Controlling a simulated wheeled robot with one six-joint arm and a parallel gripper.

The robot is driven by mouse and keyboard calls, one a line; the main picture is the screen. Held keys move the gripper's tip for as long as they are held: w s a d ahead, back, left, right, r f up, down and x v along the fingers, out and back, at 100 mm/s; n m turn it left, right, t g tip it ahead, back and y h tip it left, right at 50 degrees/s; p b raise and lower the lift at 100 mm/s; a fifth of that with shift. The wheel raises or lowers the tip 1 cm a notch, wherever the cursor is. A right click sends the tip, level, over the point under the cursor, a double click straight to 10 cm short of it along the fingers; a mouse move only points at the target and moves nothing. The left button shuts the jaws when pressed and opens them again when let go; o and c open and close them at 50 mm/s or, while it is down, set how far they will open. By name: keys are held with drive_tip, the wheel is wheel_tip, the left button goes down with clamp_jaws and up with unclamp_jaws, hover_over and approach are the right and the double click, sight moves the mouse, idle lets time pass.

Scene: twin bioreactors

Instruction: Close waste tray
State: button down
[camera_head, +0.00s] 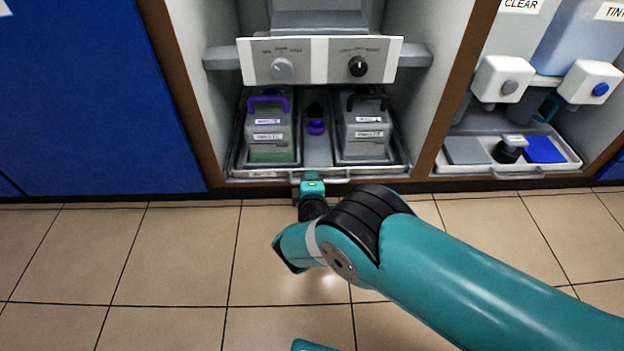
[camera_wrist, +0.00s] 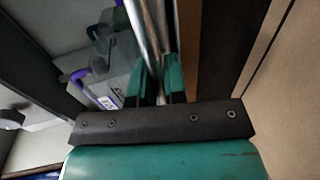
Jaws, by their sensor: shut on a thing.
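The waste tray (camera_head: 236,160) is a grey metal tray at the bottom of the open cabinet bay, its front rim close to the bay's front edge. I cannot tell exactly how far it sticks out. It bears a container with a purple handle (camera_head: 268,132) on the left and one with a black handle (camera_head: 364,134) on the right. My gripper (camera_head: 311,178) is at the middle of the tray's front. In the wrist view my gripper (camera_wrist: 158,80) has its green fingers on either side of the metal handle bar (camera_wrist: 148,35), shut on it.
A panel with two knobs (camera_head: 320,60) hangs above the containers. A purple-topped item (camera_head: 315,126) sits between them. Brown cabinet posts flank the bay. Another tray (camera_head: 560,152) stands in the right bay. A blue cabinet (camera_head: 95,95) is at left. The tiled floor (camera_head: 180,250) in front is clear.

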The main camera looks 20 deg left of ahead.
drive_tip(key=c, duration=1.2)
unclamp_jaws()
drive_tip(key=shift+w+d+r, duration=0.1)
drive_tip(key=shift+w, duration=0.15)
drive_tip(key=shift+s, duration=0.1)
drive_tip(key=shift+p+v, duration=5.1)
drive_tip(key=shift+v, duration=3.6)
